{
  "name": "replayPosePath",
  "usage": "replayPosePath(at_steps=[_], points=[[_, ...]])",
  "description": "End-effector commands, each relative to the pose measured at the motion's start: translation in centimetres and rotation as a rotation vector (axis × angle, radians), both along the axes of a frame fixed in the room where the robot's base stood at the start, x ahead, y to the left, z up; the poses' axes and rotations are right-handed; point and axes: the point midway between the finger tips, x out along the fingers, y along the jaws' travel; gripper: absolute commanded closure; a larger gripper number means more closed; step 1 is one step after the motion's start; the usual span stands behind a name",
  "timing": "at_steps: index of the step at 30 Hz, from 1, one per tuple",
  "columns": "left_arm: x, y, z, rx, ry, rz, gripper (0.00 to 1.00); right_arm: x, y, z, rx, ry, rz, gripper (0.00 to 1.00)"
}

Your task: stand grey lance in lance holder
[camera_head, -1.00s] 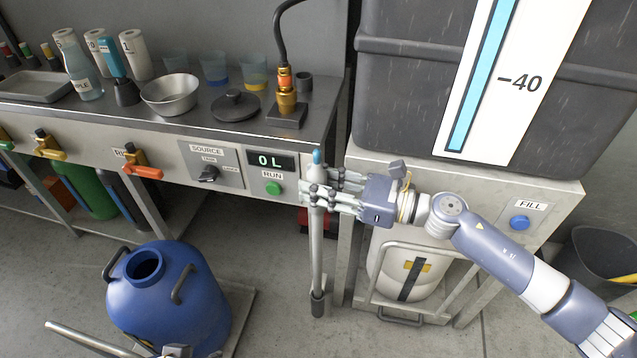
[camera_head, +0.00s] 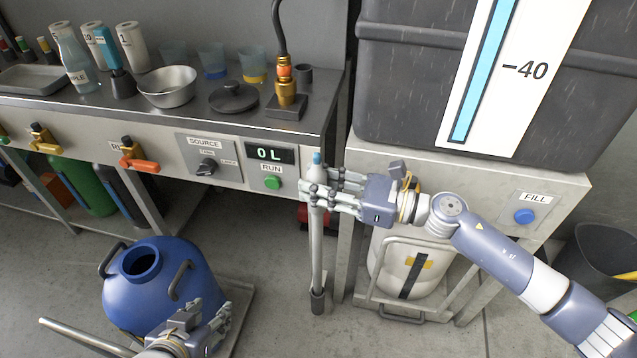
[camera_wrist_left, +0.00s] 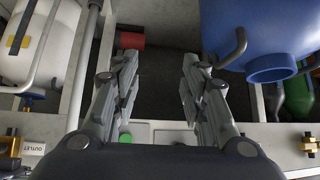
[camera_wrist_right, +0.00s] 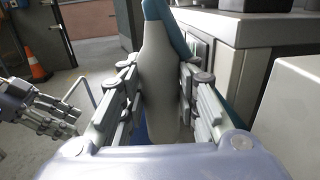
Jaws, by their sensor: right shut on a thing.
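The grey lance (camera_head: 317,240) hangs close to upright in front of the bench's right end, with a blue tip at its top and a dark piece at its lower end. My right gripper (camera_head: 322,192) is shut around its upper part. In the right wrist view the pale grey, blue-topped lance body (camera_wrist_right: 165,75) sits between the fingers. I cannot tell whether the dark lower piece is part of the lance or a holder, nor surely pick out the lance holder. My left gripper (camera_head: 222,322) is low by the blue tank; in the left wrist view (camera_wrist_left: 158,80) it is open and empty.
The steel bench (camera_head: 215,122) carries a bowl, a dark lid, cups and a small dark cup (camera_head: 303,73). A white container (camera_head: 408,265) sits in the cabinet's frame at right.

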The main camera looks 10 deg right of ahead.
Motion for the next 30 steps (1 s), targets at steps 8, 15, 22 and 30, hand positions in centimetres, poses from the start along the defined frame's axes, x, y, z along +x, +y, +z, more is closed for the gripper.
replayPosePath(at_steps=[8,15,22,30], points=[[1.8,-0.6,1.2,-0.022,-0.098,-0.008,0.60,0.0,0.0,-0.4,0.001,-0.002,0.000,1.00],[3.1,-1.2,2.5,-0.041,-0.182,-0.014,0.60,0.0,0.0,-0.8,0.002,-0.001,0.000,1.00],[4.3,-1.7,3.7,-0.059,-0.262,-0.020,0.60,0.0,0.0,-1.1,0.002,-0.001,0.000,1.00],[5.5,-2.2,5.4,-0.082,-0.359,-0.026,0.60,0.0,0.0,-1.6,0.002,-0.001,0.000,1.00]])
